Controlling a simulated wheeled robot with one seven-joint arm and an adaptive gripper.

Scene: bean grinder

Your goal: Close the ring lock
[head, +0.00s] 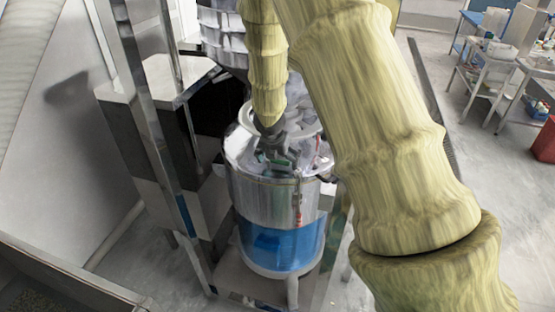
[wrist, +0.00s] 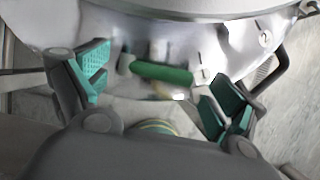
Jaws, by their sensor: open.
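The metal drum (head: 275,200) stands upright, with a shiny steel upper part and a blue band below. In the wrist view its steel side (wrist: 200,40) fills the top of the picture. A green lever-like bar (wrist: 162,73), probably the ring lock's handle, lies across the drum's side. My gripper (head: 275,158) is at the drum's near upper edge. In the wrist view my gripper (wrist: 158,85) is open, with one teal-padded finger on each side of the green bar. I cannot tell whether either finger touches it. My gripper hides part of the drum's rim in the head view.
A metal frame (head: 150,120) stands left of the drum, and a ribbed metal part (head: 222,35) rises behind it. A dark side handle (wrist: 285,70) curves off the drum's right side. A cart (head: 490,75) and red bin (head: 545,140) stand far right, past open floor.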

